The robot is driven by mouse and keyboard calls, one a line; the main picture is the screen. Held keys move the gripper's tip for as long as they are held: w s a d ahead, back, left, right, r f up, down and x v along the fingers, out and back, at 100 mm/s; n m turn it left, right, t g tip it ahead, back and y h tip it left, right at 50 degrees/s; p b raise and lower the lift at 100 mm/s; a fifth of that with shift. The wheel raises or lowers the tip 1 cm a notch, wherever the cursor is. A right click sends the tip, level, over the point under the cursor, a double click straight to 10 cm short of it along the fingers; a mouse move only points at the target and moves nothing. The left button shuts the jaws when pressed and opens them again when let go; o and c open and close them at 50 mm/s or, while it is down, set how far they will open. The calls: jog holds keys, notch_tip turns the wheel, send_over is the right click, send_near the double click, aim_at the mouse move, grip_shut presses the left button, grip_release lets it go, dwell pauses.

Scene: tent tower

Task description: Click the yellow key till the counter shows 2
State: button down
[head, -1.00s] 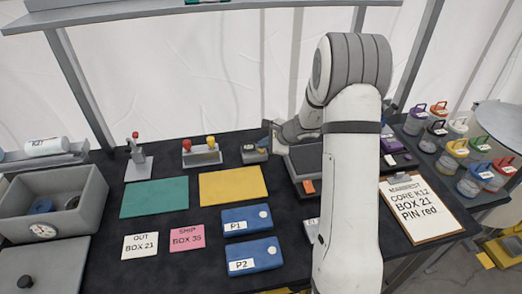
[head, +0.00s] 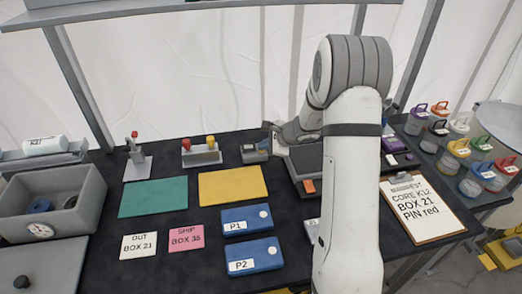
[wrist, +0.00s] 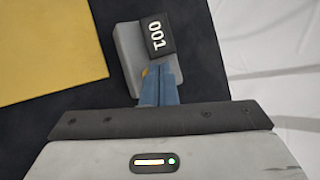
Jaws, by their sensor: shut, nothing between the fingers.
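The counter (wrist: 155,37) is a small grey block with a dark display that reads 001 in the wrist view. In the head view the grey counter block (head: 253,153) stands on the dark table behind the yellow mat. A small bit of the yellow key (wrist: 145,72) shows beside my fingertips; the rest is hidden by them. My gripper (wrist: 160,72) is shut and empty, with its blue-grey fingers over the front part of the counter block. I cannot tell whether the fingertips touch the key. In the head view my gripper (head: 271,128) is small beside the counter.
A yellow mat (head: 233,186) and a green mat (head: 153,197) lie in front. A stand with red and yellow knobs (head: 202,155) is left of the counter. A dark grey box (head: 305,160) is close on the right. Blue cases (head: 254,257) lie nearer.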

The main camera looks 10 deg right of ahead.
jog(key=shift+r+p, duration=0.45)
jog(key=shift+r, duration=0.45)
jog(key=shift+r, duration=0.1)
jog(key=shift+r+p, duration=1.6)
jog(key=shift+r, duration=0.8)
dwell(0.7)
